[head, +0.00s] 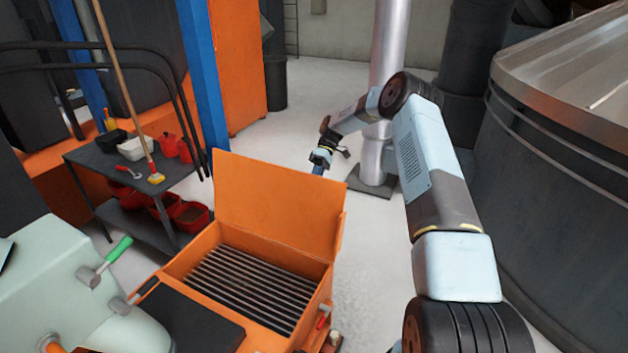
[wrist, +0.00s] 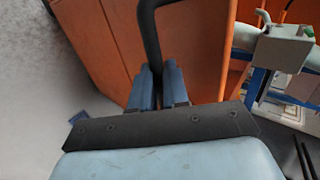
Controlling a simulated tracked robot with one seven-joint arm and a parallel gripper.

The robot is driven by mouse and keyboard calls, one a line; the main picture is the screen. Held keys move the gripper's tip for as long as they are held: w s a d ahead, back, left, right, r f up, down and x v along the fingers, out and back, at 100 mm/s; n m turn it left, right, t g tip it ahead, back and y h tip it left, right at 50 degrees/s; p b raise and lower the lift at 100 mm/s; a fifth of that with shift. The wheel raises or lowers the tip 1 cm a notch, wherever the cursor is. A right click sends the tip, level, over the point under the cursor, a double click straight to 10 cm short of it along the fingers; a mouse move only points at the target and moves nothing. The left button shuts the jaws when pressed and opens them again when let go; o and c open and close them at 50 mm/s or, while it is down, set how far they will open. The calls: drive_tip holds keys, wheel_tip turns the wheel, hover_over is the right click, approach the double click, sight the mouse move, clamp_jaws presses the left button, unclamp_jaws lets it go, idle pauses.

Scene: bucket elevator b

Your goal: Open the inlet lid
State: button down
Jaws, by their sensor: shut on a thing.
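The orange inlet lid (head: 275,200) stands raised, roughly upright, at the far edge of the orange inlet box (head: 196,250) in the head view. The box's mouth is uncovered and shows a dark bar grate (head: 250,285) inside. My gripper (head: 318,170) is just behind the lid's upper edge, its fingertips partly hidden by the lid. In the wrist view my blue fingers (wrist: 158,75) are shut on a black bent bar handle (wrist: 150,22), in front of an orange panel (wrist: 200,50). The handle does not show in the head view.
A grey shelf table (head: 90,160) with red bins, a white tray and a broom stands at the left. A pale vertical pipe (head: 388,60) rises behind my gripper. A large metal tank (head: 560,150) fills the right.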

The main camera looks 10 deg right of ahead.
drive_tip(key=c, duration=1.1)
unclamp_jaws()
drive_tip(key=shift+d, duration=0.1)
drive_tip(key=shift+w, duration=0.1)
drive_tip(key=v, duration=1.3)
drive_tip(key=shift+w+d+r, duration=0.15)
drive_tip(key=shift+r, duration=0.15)
